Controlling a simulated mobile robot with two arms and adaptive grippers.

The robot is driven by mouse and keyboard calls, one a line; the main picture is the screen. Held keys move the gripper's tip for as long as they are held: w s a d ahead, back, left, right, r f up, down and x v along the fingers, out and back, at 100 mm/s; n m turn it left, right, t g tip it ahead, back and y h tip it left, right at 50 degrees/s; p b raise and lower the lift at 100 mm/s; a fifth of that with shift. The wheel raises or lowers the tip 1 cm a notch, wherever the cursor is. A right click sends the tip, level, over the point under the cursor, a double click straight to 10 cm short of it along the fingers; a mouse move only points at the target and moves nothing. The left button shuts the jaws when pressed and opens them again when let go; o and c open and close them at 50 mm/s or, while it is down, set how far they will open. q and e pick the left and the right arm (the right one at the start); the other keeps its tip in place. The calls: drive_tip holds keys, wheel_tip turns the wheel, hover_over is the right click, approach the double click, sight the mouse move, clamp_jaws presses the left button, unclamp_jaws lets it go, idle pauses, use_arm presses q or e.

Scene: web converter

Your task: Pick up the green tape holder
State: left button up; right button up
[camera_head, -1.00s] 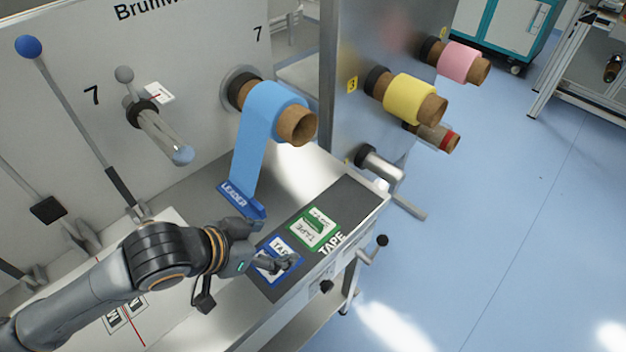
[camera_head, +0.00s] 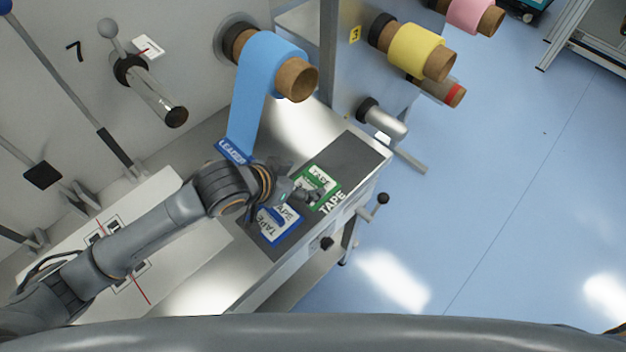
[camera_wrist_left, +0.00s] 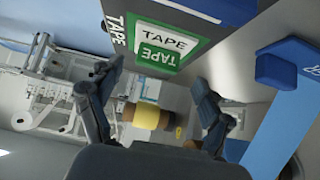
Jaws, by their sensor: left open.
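The green tape holder (camera_head: 319,186) lies on the dark mat at the machine's front shelf, with a white "TAPE" label. In the left wrist view the green tape holder (camera_wrist_left: 166,46) shows at the top, just beyond the fingertips. My left gripper (camera_head: 309,193) is at the green tape holder in the head view and partly covers it. In the left wrist view my left gripper (camera_wrist_left: 155,80) has its two fingers spread with nothing between them. I cannot tell whether a finger touches the holder. My right gripper is not in view.
A blue tape holder (camera_head: 277,226) lies close beside the green one on the dark mat (camera_head: 352,157). A blue leader strip (camera_head: 234,151) hangs from the blue roll (camera_head: 266,68) behind my wrist. Yellow (camera_head: 420,50) and pink rolls stick out at the right.

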sight(312, 178)
use_arm(q)
drive_tip(key=x, duration=0.3)
drive_tip(key=shift+w+d+f+p, duration=0.1)
drive_tip(key=shift+w+d+p, duration=0.05)
drive_tip(key=shift+d+p, duration=0.25)
drive_tip(key=shift+w+d+f, duration=0.1)
drive_tip(key=shift+d+f, duration=0.05)
drive_tip(key=shift+f, duration=0.05)
drive_tip(key=c, duration=1.2)
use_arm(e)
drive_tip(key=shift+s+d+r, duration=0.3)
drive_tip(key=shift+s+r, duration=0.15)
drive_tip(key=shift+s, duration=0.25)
